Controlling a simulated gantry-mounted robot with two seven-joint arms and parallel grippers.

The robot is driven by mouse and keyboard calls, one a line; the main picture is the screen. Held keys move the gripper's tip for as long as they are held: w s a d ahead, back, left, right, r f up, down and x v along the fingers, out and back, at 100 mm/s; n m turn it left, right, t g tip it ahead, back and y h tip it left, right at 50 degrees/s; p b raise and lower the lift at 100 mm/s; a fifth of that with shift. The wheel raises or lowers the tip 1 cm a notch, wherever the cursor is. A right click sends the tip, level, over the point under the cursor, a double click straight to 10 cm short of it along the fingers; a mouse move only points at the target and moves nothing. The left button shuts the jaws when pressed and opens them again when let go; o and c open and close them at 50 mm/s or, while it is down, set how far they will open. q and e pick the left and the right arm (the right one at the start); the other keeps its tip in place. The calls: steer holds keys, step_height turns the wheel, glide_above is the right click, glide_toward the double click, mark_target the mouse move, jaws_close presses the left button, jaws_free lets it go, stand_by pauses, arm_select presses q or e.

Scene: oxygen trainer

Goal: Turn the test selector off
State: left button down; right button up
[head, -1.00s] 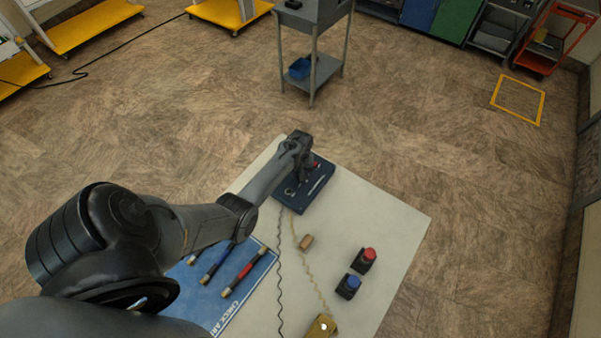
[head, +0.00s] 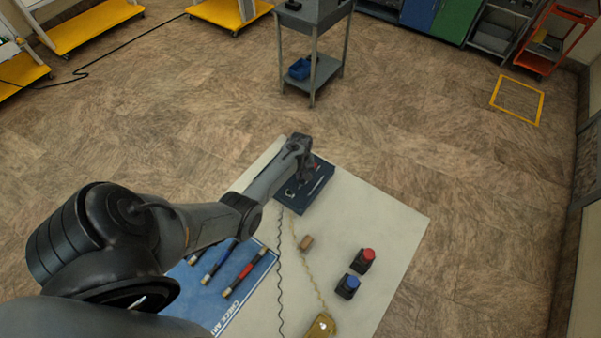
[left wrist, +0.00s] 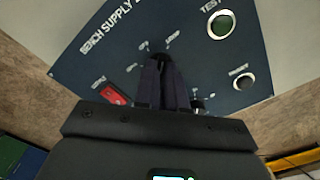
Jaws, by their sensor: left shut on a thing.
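The dark blue bench supply panel (head: 311,199) lies at the far corner of the pale table. In the left wrist view the panel (left wrist: 95,48) carries a red switch (left wrist: 114,94), a round green test light (left wrist: 221,24) and a smaller round fitting (left wrist: 243,81). My left gripper (head: 304,175) is over the panel; in the wrist view its fingers (left wrist: 159,62) are shut on a small dark knob, apparently the test selector, ringed by small blurred labels. The fingers hide most of the knob, so its pointing cannot be read. My right gripper is out of view.
On the table are a red button box (head: 363,260), a blue button box (head: 347,286), a small tan block (head: 306,242) and a yellow box (head: 321,327). Thin coiled cables cross the table. A blue mat (head: 262,270) holds several coloured rods. A grey cart (head: 313,45) stands beyond.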

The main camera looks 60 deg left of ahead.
arm_select(q)
steer(key=shift+r+n, duration=0.1)
steer(key=shift+n, duration=0.8)
steer(key=n+p, duration=0.1)
steer(key=n, duration=0.1)
steer(key=shift+n, duration=0.4)
steer(key=n, duration=0.4)
steer(key=shift+n, duration=0.3)
steer(key=c, duration=1.2)
jaws_free()
